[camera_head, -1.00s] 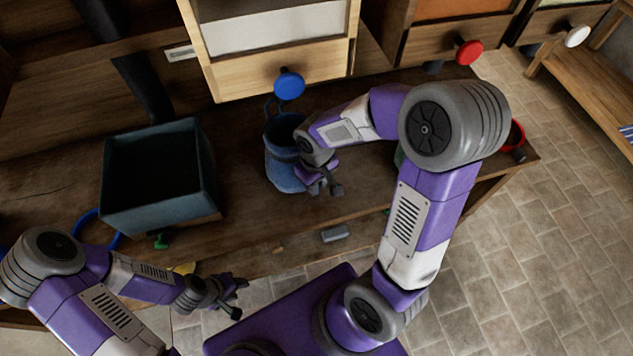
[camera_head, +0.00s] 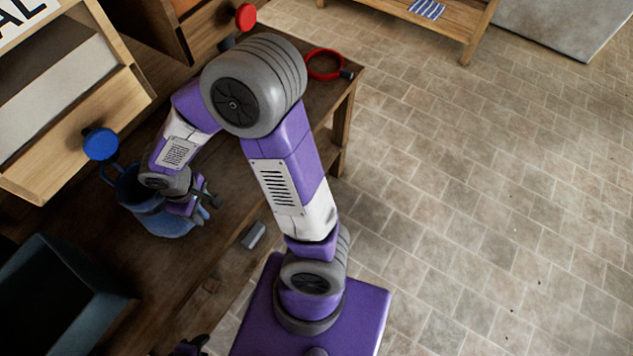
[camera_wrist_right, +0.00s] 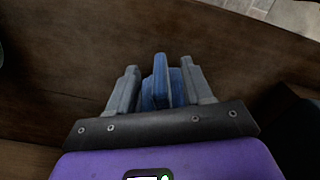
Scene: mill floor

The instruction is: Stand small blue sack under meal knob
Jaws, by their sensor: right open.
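The small blue sack (camera_head: 165,222) stands upright on the wooden bench, just below and right of the blue knob (camera_head: 100,144) in the head view. The knob is on the front of a wooden bin whose cut-off label (camera_head: 22,12) shows "AL". My right gripper (camera_head: 210,197) is at the sack's near right side and hides part of it. In the right wrist view, its fingers are open with a blue part of the sack (camera_wrist_right: 160,82) between them. A dark piece at the head view's bottom edge seems to be my left gripper (camera_head: 190,346); its fingers are unclear.
A dark teal box (camera_head: 95,275) stands on the bench at the left. A red knob (camera_head: 245,16) and a red ring (camera_head: 324,64) are farther along. A small grey block (camera_head: 253,235) lies near the bench edge. Tiled floor at the right is clear.

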